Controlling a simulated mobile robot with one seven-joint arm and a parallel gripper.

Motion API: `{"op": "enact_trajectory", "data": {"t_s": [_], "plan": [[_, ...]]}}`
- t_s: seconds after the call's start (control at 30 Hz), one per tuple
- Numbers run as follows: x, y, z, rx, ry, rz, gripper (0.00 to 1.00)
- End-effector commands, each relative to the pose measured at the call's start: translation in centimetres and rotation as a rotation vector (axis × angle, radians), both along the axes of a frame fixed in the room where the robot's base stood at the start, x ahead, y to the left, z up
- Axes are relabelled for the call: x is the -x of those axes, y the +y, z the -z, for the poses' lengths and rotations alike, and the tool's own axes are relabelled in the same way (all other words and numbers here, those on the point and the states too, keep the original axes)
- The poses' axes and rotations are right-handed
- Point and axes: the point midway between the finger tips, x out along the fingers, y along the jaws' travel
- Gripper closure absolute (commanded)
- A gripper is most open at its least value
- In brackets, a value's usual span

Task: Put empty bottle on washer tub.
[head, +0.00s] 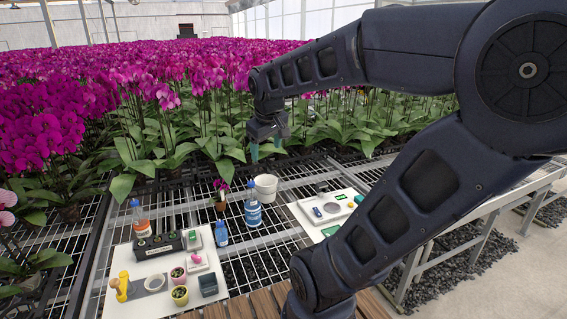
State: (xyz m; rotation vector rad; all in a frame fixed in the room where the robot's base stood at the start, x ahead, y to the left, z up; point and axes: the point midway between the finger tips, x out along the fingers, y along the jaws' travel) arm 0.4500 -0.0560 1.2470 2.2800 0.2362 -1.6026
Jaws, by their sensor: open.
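Several bottles stand on the mesh bench. One with an orange-brown label and blue cap (141,221) is at the left, a large blue one with a white label (253,208) is in the middle, and a small blue one (221,236) is beside it. I cannot tell which is empty. A white round tub (265,187) stands just behind the large blue bottle; I cannot tell if it is the washer tub. My gripper (267,149) is open and empty, with teal fingertips pointing down, in the air above and beyond the tub.
A white board (146,273) at front left holds a dark rack (159,244), a yellow item (122,286), small pots (180,294) and a dark box (208,284). Another white board (305,222) with small devices lies right. Dense orchids (190,85) fill the back.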

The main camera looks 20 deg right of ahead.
Motion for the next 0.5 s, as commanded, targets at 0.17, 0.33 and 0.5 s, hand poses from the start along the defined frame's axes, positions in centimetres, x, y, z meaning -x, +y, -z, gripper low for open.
{"op": "enact_trajectory", "data": {"t_s": [0.17, 0.33, 0.5], "plan": [[4.4, -1.6, 1.2, -0.11, -0.036, 0.194, 0.33], [6.5, -2.2, 2.0, -0.176, -0.052, 0.302, 0.33], [7.1, -2.3, 2.3, -0.195, -0.055, 0.333, 0.33]]}}
